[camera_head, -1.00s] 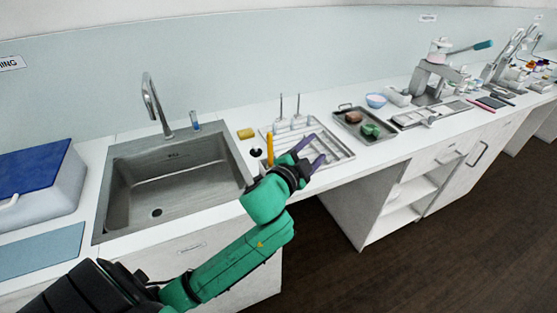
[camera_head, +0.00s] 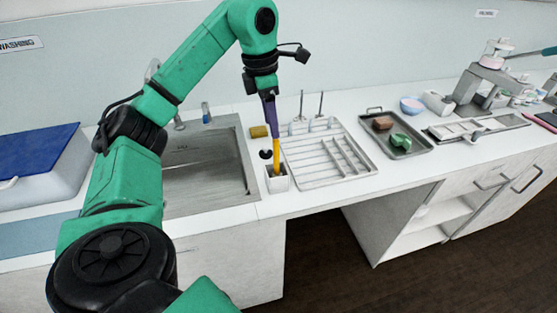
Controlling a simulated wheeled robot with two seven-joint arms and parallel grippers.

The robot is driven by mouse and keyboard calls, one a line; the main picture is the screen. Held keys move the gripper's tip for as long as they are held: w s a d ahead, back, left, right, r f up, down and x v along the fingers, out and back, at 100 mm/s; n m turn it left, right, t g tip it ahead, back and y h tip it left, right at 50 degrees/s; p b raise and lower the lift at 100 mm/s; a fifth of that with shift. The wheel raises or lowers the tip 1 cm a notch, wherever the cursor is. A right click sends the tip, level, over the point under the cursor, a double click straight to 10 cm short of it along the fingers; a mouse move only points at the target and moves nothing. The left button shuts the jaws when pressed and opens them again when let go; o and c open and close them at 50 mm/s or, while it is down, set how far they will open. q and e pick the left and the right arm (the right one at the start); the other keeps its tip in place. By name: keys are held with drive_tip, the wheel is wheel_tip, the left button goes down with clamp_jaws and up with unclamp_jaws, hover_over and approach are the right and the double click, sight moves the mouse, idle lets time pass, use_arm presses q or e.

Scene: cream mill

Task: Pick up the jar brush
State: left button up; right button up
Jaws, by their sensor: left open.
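The lower part of the brush is hidden in the holder. My left gripper (camera_head: 271,117) points down with its purple fingers at the top of the handle. It is open, its fingers overlapping the handle's upper end in the picture; I cannot tell whether they touch it. My right gripper is not in view.
The sink (camera_head: 205,178) lies left of the holder. A black knob-like thing (camera_head: 265,154) and a yellow sponge (camera_head: 259,131) are close behind it. A white rack (camera_head: 325,180) with upright rods stands right. A metal tray (camera_head: 408,148) holds brown and green items.

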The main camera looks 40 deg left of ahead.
sight(277, 154)
use_arm(q)
drive_tip(key=f+p, duration=0.1)
drive_tip(key=f, duration=0.2)
drive_tip(key=f+p, duration=0.1)
drive_tip(key=f, duration=0.3)
drive_tip(key=w+f+p, duration=0.1)
drive_tip(key=f, duration=0.2)
drive_tip(key=shift+w+d+f, duration=0.1)
drive_tip(key=shift+d+f, duration=0.2)
drive_tip(key=shift+d, duration=0.1)
drive_tip(key=shift+w+f, duration=0.1)
drive_tip(key=shift+f, duration=0.05)
clamp_jaws()
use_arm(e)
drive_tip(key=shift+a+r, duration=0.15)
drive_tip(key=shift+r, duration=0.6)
